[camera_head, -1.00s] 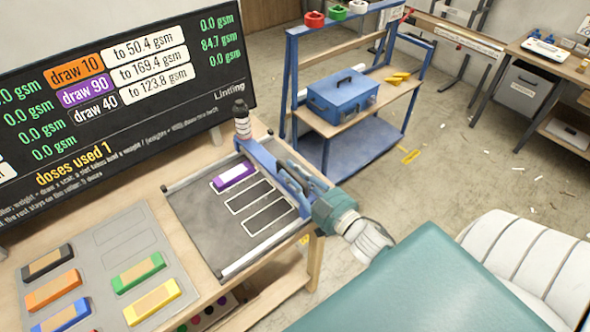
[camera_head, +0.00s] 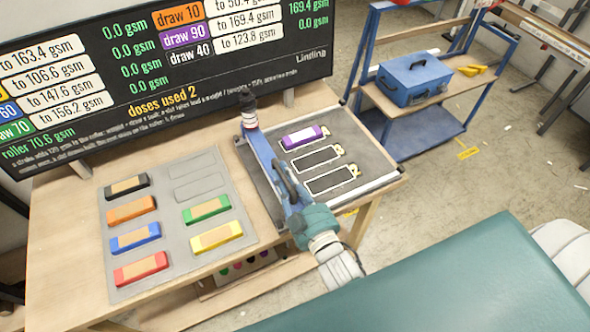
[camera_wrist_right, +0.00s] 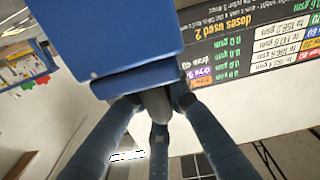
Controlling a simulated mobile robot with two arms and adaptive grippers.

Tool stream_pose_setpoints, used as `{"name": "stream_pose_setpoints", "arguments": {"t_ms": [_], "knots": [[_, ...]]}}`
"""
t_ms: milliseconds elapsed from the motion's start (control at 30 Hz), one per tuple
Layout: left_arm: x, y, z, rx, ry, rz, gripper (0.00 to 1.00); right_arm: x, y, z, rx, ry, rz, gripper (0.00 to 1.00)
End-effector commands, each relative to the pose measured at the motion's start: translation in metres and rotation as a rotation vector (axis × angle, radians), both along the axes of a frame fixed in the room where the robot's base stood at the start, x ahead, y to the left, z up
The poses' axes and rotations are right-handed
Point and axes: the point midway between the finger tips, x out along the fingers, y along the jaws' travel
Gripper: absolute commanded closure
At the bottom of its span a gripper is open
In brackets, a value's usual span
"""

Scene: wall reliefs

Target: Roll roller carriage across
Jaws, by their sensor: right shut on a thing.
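The blue roller carriage (camera_head: 262,152) spans the grey bed (camera_head: 352,128) along its left side, with a dark knob at its far end. My right gripper (camera_head: 294,200) is shut on the carriage near its close end. In the right wrist view the fingers (camera_wrist_right: 152,98) close on a grip below a blue block of the carriage (camera_wrist_right: 120,40). A purple block (camera_head: 304,137) lies in the top outlined slot, right of the carriage. The two slots below it hold no block. The screen (camera_head: 160,70) reads "doses used 2". My left gripper is not in view.
A grey tray (camera_head: 170,262) to the left holds black, orange, blue, red, green and yellow blocks. A blue shelf unit with a blue toolbox (camera_head: 414,80) stands behind right. Bare tabletop (camera_head: 65,225) lies left of the tray.

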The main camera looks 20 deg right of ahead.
Motion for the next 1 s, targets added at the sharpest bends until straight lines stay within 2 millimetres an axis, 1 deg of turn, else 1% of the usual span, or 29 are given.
{"name": "stream_pose_setpoints", "arguments": {"t_ms": [33,100,367,400,433,467,533,633,867,1000], "knots": [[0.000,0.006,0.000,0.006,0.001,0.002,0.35,0.000,0.005,0.002,0.017,-0.004,0.003,1.00],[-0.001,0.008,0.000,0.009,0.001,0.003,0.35,0.000,0.006,0.002,0.017,-0.004,0.004,1.00],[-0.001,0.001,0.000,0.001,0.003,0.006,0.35,0.000,0.008,0.002,0.021,-0.004,0.007,1.00],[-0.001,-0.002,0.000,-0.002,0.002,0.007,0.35,-0.001,0.008,0.002,0.020,-0.004,0.007,0.76],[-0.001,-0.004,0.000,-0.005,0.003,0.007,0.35,-0.001,0.008,0.002,0.019,-0.004,0.007,0.70],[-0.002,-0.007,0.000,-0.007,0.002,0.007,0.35,-0.001,0.008,0.001,0.018,-0.003,0.007,0.68],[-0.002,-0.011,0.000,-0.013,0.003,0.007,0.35,-0.001,0.007,0.000,0.016,-0.001,0.007,0.68],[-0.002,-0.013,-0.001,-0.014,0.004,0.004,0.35,-0.001,0.007,-0.001,0.014,0.001,0.007,0.68],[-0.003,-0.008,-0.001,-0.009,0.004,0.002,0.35,-0.001,0.007,-0.002,0.011,0.004,0.006,0.68],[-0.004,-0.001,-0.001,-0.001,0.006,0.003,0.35,-0.004,0.006,-0.003,0.010,0.005,0.006,0.68]]}}
